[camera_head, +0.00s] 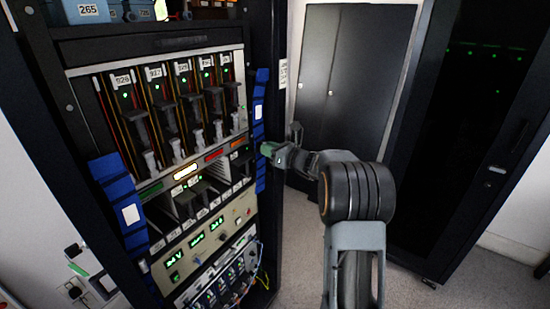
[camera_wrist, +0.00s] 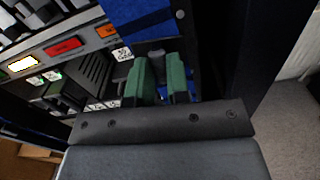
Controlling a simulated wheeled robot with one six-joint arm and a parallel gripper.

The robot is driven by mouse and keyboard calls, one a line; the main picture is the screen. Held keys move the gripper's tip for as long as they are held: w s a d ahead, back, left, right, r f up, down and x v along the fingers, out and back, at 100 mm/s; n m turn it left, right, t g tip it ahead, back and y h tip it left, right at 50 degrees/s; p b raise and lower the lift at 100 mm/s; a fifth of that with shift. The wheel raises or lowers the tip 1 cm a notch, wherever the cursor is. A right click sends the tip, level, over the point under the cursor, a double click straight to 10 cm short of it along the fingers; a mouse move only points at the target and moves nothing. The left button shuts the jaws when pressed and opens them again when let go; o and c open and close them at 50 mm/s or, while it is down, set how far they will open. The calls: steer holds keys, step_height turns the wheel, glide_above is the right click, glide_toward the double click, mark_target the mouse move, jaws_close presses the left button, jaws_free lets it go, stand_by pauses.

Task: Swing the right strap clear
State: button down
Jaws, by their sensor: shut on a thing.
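The right strap (camera_head: 261,95) is a blue band with a white label, running down the right edge of the rack front. In the wrist view its blue face (camera_wrist: 140,18) fills the top, just beyond my fingers. My gripper (camera_head: 268,150) is at the strap's lower part, its green fingertips against the rack's right edge. In the wrist view the green fingers (camera_wrist: 160,80) are closed around a narrow dark grey piece (camera_wrist: 156,48) at the strap. The fingers hide most of the held part.
The left strap (camera_head: 120,200), also blue with a white label, stands along the rack's left edge. Several numbered modules (camera_head: 165,110) sit between the straps. A dark cabinet (camera_head: 345,80) stands behind, and a black rack (camera_head: 470,150) stands at right. Floor (camera_head: 450,290) between is clear.

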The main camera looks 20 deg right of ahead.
steer(key=shift+w+d+f+n+b, duration=0.1)
steer(key=shift+w+d+n+b, duration=0.15)
steer(key=shift+d, duration=0.25)
steer(key=shift+w+d+n+b, duration=0.1)
steer(key=shift+w+d+n, duration=0.05)
steer(key=shift+w+d, duration=0.25)
steer(key=c, duration=1.1)
jaws_free()
steer(key=b+v, duration=0.2)
steer(key=v, duration=1.1)
steer(key=shift+s+d, duration=0.15)
steer(key=shift+s, duration=0.25)
